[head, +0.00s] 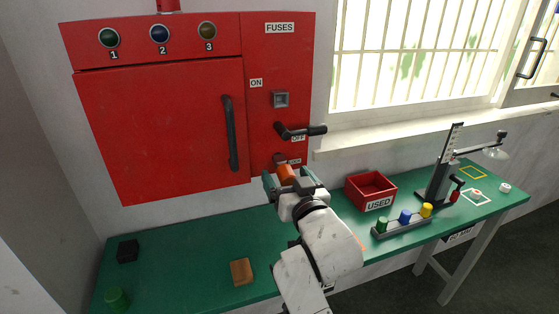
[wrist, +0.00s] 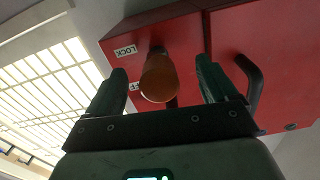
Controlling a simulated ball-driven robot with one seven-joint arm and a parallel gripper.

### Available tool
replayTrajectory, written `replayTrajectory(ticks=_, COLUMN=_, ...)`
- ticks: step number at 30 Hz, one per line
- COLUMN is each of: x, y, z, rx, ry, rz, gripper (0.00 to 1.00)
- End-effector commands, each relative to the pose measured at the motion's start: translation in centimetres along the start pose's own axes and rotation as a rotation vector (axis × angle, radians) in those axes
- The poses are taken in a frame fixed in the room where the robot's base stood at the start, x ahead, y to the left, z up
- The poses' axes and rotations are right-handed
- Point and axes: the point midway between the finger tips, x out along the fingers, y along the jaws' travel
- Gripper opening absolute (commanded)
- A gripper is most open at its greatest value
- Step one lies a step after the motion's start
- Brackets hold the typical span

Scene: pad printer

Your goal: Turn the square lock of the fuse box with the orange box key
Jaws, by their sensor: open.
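The orange box key (head: 286,173) is at the lower right part of the red fuse box (head: 160,125), by the LOCK label (head: 294,161). In the wrist view the key (wrist: 160,78) stands out from the red panel beside the LOCK label (wrist: 125,51). Its far end is at the square lock, but the handle hides how deep it sits. My gripper (head: 287,176) is open, with one finger on each side of the key. The wrist view shows a gap between the key and both fingers.
A lever (head: 302,130) sticks out above the lock by the OFF label. The door handle (head: 230,134) is to the left. On the green bench (head: 190,262) stand a red USED bin (head: 371,187), a brown block (head: 241,271) and a black block (head: 127,251).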

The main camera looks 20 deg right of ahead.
Motion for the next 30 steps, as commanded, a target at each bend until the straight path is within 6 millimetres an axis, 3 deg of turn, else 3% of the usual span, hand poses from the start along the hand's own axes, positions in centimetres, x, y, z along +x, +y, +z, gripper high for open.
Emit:
replayTrajectory(ticks=7, x=-0.9, y=0.0, z=0.1, rx=-0.001, ry=0.000, rz=0.000, gripper=0.86)
replayTrajectory(ticks=21, x=-9.1, y=0.0, z=0.2, rx=-0.001, ry=-0.001, rz=-0.001, gripper=0.86)
replayTrajectory(ticks=30, x=-10.8, y=0.0, z=0.1, rx=-0.001, ry=-0.003, rz=0.001, gripper=0.86)
